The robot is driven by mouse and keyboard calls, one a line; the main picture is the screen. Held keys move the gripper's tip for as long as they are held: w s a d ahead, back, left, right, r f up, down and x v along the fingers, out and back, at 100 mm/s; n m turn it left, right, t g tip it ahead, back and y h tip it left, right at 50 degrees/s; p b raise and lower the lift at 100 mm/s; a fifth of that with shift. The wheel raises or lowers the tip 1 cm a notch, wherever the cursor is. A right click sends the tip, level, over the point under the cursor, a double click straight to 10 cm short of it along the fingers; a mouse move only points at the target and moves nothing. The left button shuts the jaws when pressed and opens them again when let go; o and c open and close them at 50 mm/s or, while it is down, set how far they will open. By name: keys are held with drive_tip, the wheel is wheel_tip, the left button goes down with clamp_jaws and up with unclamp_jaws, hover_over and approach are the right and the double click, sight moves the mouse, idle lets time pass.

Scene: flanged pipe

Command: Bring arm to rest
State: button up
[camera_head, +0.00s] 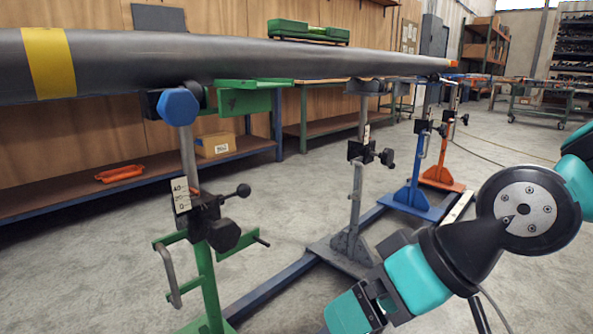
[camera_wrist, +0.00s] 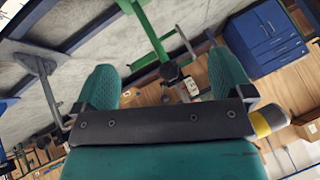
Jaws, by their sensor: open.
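My arm's teal and black links enter the head view from the right and reach down to the bottom edge. The teal gripper end (camera_head: 352,308) is low there, partly cut off by the frame, and apart from the pipe and stands. In the wrist view my gripper (camera_wrist: 160,65) has its two teal fingers spread wide, with nothing held between them. The long grey pipe (camera_head: 200,55) lies across the top of the head view on the stands, with a yellow band (camera_head: 48,62) near its left end. The band also shows in the wrist view (camera_wrist: 264,124), beside the gripper body.
A green stand (camera_head: 208,280), a grey stand (camera_head: 352,220), a blue stand (camera_head: 412,195) and an orange stand (camera_head: 442,172) stand along a floor rail. Workbenches line the wooden wall. A blue cabinet (camera_wrist: 265,35) shows in the wrist view. Floor right of the stands is open.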

drive_tip(key=s+d+r+g+h+p, duration=0.3)
drive_tip(key=s+d+r+p, duration=0.15)
drive_tip(key=s+d, duration=0.25)
wheel_tip(320, 180, up, 37)
drive_tip(key=p, duration=3.5)
drive_tip(key=shift+w+a+p, duration=0.2)
drive_tip(key=shift+w+p, duration=0.15)
drive_tip(key=shift+p, duration=0.05)
drive_tip(key=shift+f, duration=0.15)
